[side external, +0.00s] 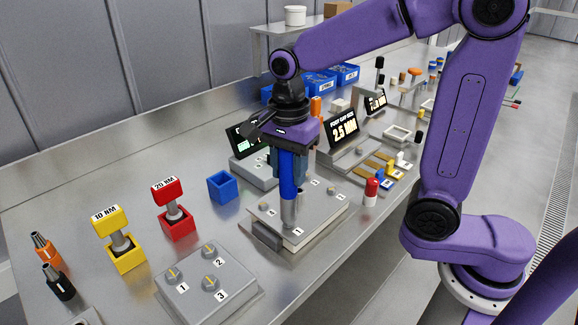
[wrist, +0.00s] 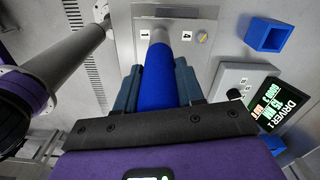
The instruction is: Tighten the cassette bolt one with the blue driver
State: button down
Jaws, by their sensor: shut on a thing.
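My gripper (side external: 288,163) is shut on the blue driver (side external: 290,180) and holds it upright over the grey cassette plate (side external: 322,214). The driver's grey nose (side external: 288,215) comes down beside the label 1 (side external: 298,231), at the plate's near side. The bolt under the nose is hidden, so I cannot tell how the tip sits on it. In the wrist view the blue driver (wrist: 154,80) lies between my gripper's fingers (wrist: 155,92), its nose next to label 1 (wrist: 145,31). Another bolt (wrist: 202,37) shows by label 4 (wrist: 187,35).
An empty blue holder (side external: 221,187) stands left of the plate. Yellow (side external: 124,258) and red (side external: 178,222) stands and a numbered grey block (side external: 207,287) are nearer. A lit driver display (wrist: 276,107) stands beside the plate. A red-and-white cylinder (side external: 370,190) is at the right.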

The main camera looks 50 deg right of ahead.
aim_at(288, 153)
jog(key=shift+f, duration=1)
dwell(2.0)
jog(key=shift+r, duration=2.55)
